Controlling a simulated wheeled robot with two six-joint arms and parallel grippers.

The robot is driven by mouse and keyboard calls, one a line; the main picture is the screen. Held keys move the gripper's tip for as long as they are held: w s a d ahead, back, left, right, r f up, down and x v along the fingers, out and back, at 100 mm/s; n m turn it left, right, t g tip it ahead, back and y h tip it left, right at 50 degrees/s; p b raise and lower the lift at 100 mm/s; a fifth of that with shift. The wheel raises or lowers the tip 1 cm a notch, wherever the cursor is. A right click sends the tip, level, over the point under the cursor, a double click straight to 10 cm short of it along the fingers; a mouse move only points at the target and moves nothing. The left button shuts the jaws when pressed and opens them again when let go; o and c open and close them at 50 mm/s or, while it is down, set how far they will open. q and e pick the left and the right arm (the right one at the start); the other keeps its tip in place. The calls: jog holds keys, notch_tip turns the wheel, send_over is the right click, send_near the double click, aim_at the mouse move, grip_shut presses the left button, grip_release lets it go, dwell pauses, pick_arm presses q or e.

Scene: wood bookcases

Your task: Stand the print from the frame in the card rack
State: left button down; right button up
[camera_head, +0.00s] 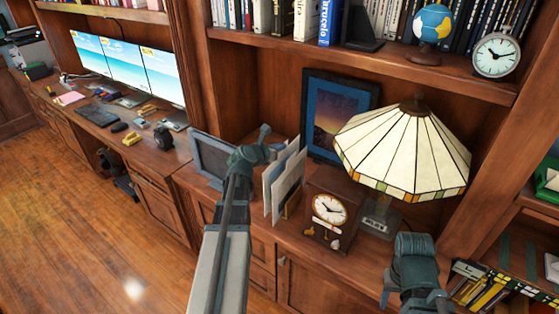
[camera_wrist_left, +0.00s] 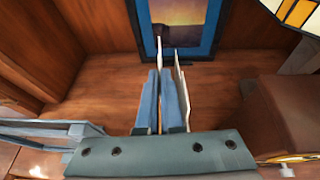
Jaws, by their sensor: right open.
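A dark-framed sunset print with a blue border (camera_head: 341,118) leans upright at the back of the cabinet top. It also shows in the left wrist view (camera_wrist_left: 181,24). My left gripper (camera_head: 262,146) is just left of the cards and above the cabinet top. My right gripper (camera_head: 413,250) is open at the lower right, in front of the lamp.
A grey framed panel (camera_head: 212,158) stands left of the rack. A wooden clock (camera_head: 327,213) and a stained-glass lamp (camera_head: 402,150) crowd the right. Shelves with books are above. Bare cabinet top (camera_wrist_left: 100,75) lies behind the rack.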

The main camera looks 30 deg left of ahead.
aim_at(280, 156)
pick_arm(q)
jog(key=shift+f+b, duration=1.8)
jog(key=shift+f, duration=0.05)
jog(key=shift+f, duration=0.15)
jog(key=c, duration=1.1)
grip_release()
jog(key=shift+r, duration=0.3)
jog(key=p+v, duration=0.4)
jog(key=v, duration=0.8)
jog(key=shift+p, duration=0.35)
jog(key=shift+s+f, duration=0.1)
